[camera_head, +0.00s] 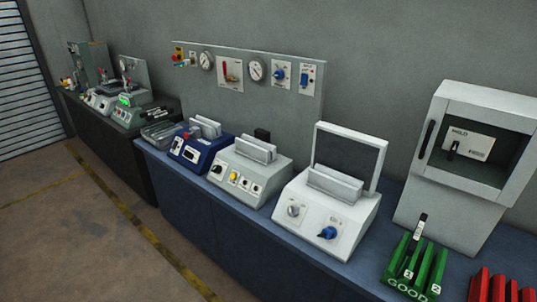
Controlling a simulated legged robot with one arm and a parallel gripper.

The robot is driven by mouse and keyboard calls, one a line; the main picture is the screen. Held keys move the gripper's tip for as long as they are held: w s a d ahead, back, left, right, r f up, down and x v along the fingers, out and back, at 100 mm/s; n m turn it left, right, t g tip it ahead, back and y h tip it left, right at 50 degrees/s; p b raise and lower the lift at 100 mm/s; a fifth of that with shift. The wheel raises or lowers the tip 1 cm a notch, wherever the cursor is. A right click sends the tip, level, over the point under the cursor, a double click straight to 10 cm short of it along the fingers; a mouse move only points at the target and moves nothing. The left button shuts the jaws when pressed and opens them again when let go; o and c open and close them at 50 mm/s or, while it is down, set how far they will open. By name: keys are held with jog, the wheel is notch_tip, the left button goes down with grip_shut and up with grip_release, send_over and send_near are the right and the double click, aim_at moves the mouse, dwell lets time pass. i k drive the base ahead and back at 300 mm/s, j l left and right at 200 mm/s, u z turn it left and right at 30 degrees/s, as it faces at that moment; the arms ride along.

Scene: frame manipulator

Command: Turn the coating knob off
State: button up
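No label reading "coating" is legible, so I cannot tell for sure which knob is the coating knob. A white machine (352,212) on the blue bench has a blue knob (327,233) and a round silver knob (293,210) on its sloped front. The grey panel (290,108) behind the bench carries two more blue knobs, one at its middle right (278,75) and one near its right edge (306,75). The knob settings are too small to read. My gripper is not in view.
A beige machine (270,166) and a blue machine (186,150) stand left of the white one. A white cabinet (412,190), a green rack (400,281) and red blocks (482,285) stand to the right. The floor (70,240) in front is clear.

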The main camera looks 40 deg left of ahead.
aim_at(216, 169)
jog(key=u, duration=1.8)
jog(key=i+j+u, duration=0.35)
jog(key=i+u, duration=0.3)
jog(key=i, duration=1.35)
jog(key=i+z, duration=0.3)
jog(key=i+j+z, duration=0.3)
jog(key=i, duration=0.15)
jog(key=i+j+z, duration=0.15)
jog(key=i+z, duration=0.15)
